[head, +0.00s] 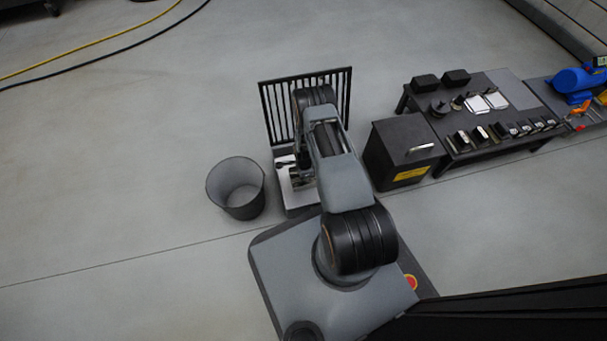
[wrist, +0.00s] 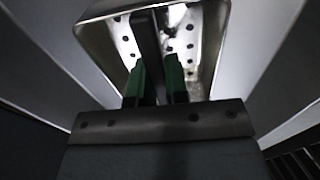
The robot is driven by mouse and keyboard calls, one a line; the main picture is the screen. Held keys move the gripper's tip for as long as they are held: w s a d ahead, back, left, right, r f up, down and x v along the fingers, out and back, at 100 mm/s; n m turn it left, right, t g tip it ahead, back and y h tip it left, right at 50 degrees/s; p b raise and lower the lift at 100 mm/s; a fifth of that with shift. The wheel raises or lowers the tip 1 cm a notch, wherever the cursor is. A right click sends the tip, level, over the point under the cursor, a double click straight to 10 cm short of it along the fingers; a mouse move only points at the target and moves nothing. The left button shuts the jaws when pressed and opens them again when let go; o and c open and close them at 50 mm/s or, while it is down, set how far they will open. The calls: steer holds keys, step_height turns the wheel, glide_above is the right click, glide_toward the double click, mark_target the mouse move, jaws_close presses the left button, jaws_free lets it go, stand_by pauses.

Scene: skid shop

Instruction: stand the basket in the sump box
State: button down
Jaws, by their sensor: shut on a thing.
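My gripper (wrist: 156,78) is shut on the dark upright handle of the basket, with a green finger on each side of it. The basket (wrist: 122,35) is bright metal with round holes in its walls, seen from above in the wrist view. Pale sloping walls show around it, but I cannot tell if they belong to the sump box. In the head view my arm covers most of the gripper and basket. A pale-topped box (head: 298,199) below the arm may be the sump box; its inside is mostly hidden.
A dark slatted rack (head: 272,112) stands behind the box. A round grey bin (head: 237,190) is to its left. A black cabinet (head: 392,168) with a yellow label and a table (head: 520,92) with small parts stand right.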

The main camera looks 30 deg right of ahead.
steer(key=c, duration=1.1)
jaws_free()
steer(key=shift+o, duration=0.7)
steer(key=o, duration=0.4)
steer(key=shift+r, duration=0.1)
steer(key=shift+r+p, duration=2.85)
steer(key=shift+r, duration=1.1)
